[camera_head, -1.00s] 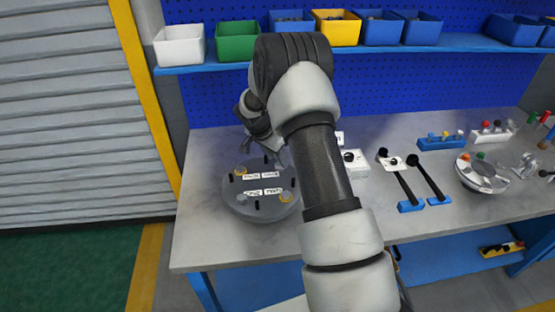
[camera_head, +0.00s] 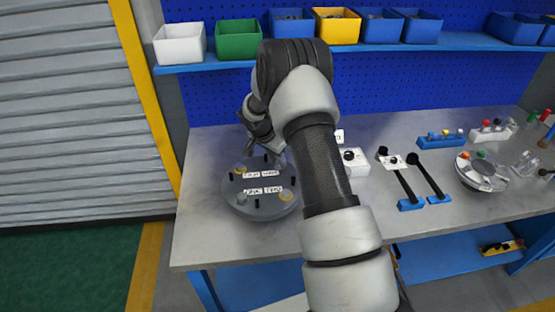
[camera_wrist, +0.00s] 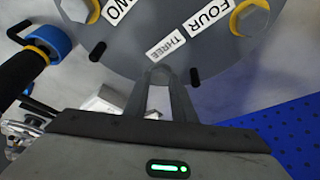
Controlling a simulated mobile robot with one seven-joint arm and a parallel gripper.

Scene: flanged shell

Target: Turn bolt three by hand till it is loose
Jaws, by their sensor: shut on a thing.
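The round grey flanged shell (camera_head: 236,205) lies on the bench at left, with small white labels on top. In the wrist view its edge (camera_wrist: 130,40) shows with labels reading THREE (camera_wrist: 166,47) and FOUR (camera_wrist: 209,15). My gripper (camera_wrist: 161,73) is shut beside the THREE label, fingertips together around a small grey piece that looks like bolt three's head. The bolt is mostly hidden by the fingers. Bolt four (camera_wrist: 252,18), with a yellow ring, and another yellow-ringed bolt (camera_wrist: 78,8) near the TWO label stand apart from the gripper.
Black pegs (camera_wrist: 194,77) stand on the shell near the fingers. A black-handled tool with a blue end (camera_wrist: 52,40) is at left in the wrist view. Two black levers on blue bases (camera_head: 411,204) stand to the right of my arm. Bins (camera_head: 238,40) line the shelf behind.

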